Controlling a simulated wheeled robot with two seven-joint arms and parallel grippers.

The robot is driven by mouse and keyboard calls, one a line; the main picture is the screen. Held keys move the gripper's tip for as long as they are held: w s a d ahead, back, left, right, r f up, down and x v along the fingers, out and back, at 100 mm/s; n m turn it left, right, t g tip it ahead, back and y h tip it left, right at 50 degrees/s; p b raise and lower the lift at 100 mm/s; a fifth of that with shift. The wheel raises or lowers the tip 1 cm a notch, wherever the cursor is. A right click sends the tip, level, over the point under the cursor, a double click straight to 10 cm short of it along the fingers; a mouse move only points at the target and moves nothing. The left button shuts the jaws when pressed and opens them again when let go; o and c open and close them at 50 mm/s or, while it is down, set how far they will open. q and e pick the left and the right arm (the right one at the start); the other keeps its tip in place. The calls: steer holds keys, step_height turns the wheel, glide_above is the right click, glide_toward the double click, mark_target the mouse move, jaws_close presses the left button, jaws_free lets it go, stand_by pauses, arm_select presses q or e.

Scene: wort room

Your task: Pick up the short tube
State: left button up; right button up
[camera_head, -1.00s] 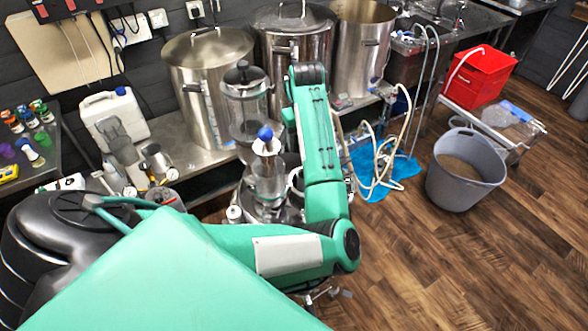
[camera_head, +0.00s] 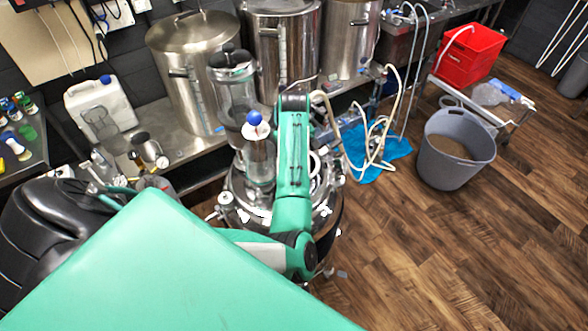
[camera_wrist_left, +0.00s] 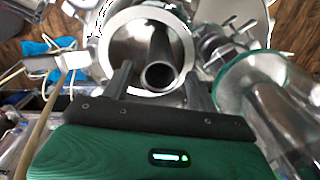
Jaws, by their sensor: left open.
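In the left wrist view a short tube (camera_wrist_left: 160,74), dark grey metal with a round open end, stands inside a bright round steel opening (camera_wrist_left: 113,60). My left gripper (camera_wrist_left: 157,80) is open, its dark fingers to either side of the tube's near end. I cannot tell how deep the fingers reach or whether they touch it. In the head view my green left arm covers that spot, and the gripper and the tube are hidden. My right gripper is in neither view.
A glass cylinder (camera_wrist_left: 275,110) stands close right of the gripper. In the head view a steel vessel (camera_head: 328,228) lies under the arm, with a blue-knobbed glass column (camera_head: 258,165) beside it. Large pots (camera_head: 195,70) stand behind. A grey bucket (camera_head: 452,150) stands on open floor at right.

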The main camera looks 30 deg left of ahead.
arm_select(q)
steer(key=shift+f, duration=0.55)
steer(key=c, duration=1.2)
steer(key=shift+w+r, duration=0.1)
